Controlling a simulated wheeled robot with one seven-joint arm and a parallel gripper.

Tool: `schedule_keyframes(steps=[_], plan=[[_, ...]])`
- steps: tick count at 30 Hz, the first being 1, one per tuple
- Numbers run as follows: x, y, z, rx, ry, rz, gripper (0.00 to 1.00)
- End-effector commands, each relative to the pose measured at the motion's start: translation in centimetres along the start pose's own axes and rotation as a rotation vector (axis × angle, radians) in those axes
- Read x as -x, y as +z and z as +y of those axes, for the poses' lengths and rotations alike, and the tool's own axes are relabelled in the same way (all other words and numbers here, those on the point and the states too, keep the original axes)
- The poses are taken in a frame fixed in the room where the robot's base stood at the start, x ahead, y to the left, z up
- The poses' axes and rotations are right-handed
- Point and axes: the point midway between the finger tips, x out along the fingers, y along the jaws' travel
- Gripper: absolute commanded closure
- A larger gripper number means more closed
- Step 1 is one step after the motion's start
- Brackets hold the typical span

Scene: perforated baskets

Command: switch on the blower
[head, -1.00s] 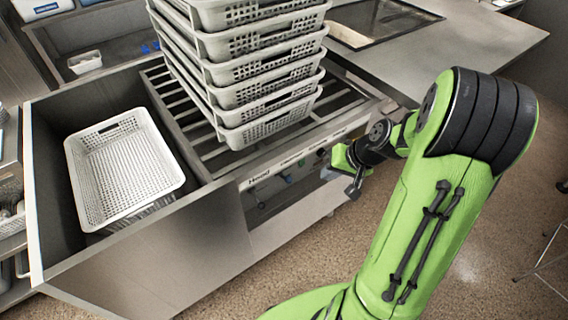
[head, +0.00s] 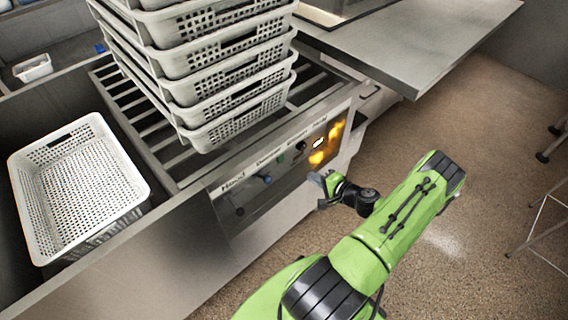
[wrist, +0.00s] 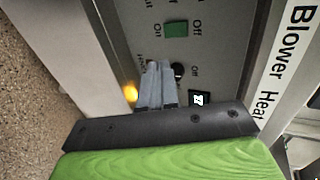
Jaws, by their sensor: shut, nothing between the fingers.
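A control panel (head: 270,176) on the front of the metal counter carries switches, knobs and lights. In the wrist view a green rocker switch (wrist: 176,29) sits between the words On and Off, level with the printed word Blower (wrist: 297,32). My gripper (wrist: 158,66) is shut and empty over the panel. Its fingertips are beside a black knob (wrist: 178,70) and apart from the green switch; contact with the panel cannot be told. In the head view my gripper (head: 321,178) is just in front of the panel's right part. The fingers hide part of the panel.
A small lit display (wrist: 199,98) and an orange light (wrist: 130,92) show near my fingers. A stack of white perforated baskets (head: 222,88) stands on the slatted counter. Another white basket (head: 28,205) sits in the bin at left. Floor at right is mostly clear.

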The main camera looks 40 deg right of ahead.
Motion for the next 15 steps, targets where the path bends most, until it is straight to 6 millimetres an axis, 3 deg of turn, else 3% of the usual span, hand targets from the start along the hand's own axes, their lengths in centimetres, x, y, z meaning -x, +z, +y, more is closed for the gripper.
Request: schedule_keyframes(steps=[5, 15], plan=[[-1.1, 0.1, 0.1, 0.002, 0.001, -0.005, 1.0], [-8.3, 0.2, 0.2, 0.004, 0.0, -0.006, 1.0]])
